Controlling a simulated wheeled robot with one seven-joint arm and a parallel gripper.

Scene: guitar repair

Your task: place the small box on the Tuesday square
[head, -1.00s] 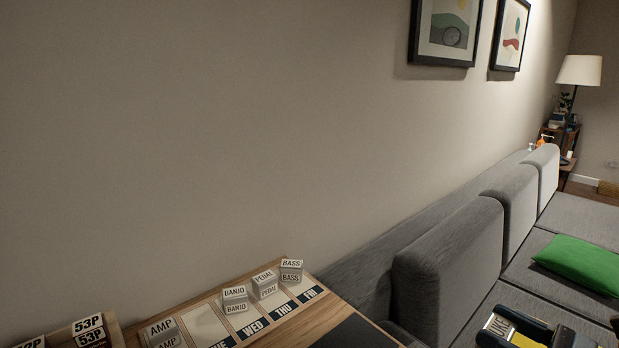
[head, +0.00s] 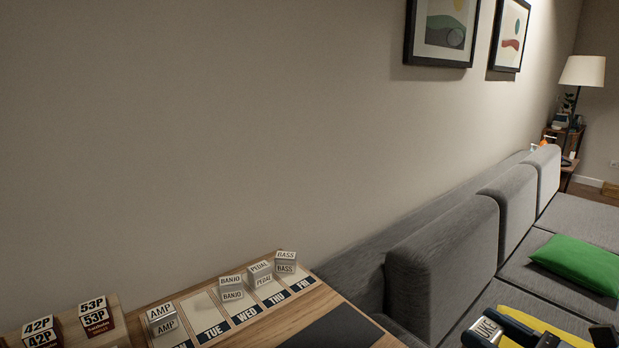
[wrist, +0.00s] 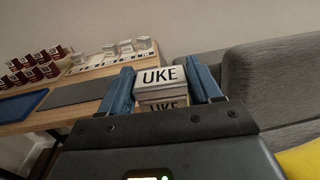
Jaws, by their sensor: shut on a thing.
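The small box, white and labelled UKE (wrist: 161,76), sits between the blue fingers of my gripper (wrist: 161,88) in the wrist view. In the head view my gripper (head: 500,328) is at the bottom right, over the sofa, with the UKE box (head: 484,333) in it. The Tuesday square (head: 200,309), marked TUE, lies on the weekday board at the lower left and its visible part is bare. An AMP box (head: 161,318) stands on the square to its left. A BANJO box (head: 231,287) stands on the WED square to its right.
A PEDAL box (head: 261,273) and a BASS box (head: 286,261) stand on the THU and FRI squares. Dark red boxes (head: 96,316) stand left of the board. A dark mat (head: 335,330) lies before it. The grey sofa (head: 440,260) adjoins the table's right side.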

